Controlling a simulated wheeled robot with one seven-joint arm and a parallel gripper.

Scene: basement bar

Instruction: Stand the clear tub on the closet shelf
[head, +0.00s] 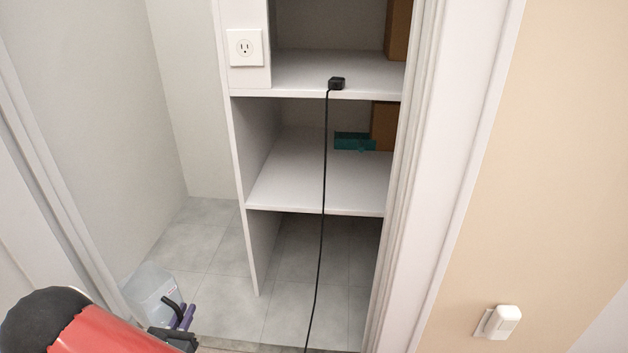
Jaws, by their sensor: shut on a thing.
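The clear tub (150,284) is at the lower left, a see-through, pale container by the doorway's left side. My gripper (178,312) is at the tub's lower right side, shut on it, with dark and purple parts showing. My arm hides part of the tub's lower end, and the exact grip is hard to see. The closet shelf unit (300,192) is white and stands beyond the doorway, up and right of the tub. Its middle board has a wide bare front.
A teal tray (353,141) and a brown box (383,125) sit at the back of the middle shelf. A black plug (336,84) lies on the upper shelf (300,72), its cord (323,190) hanging across the shelf front. The door frame (440,160) bounds the right.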

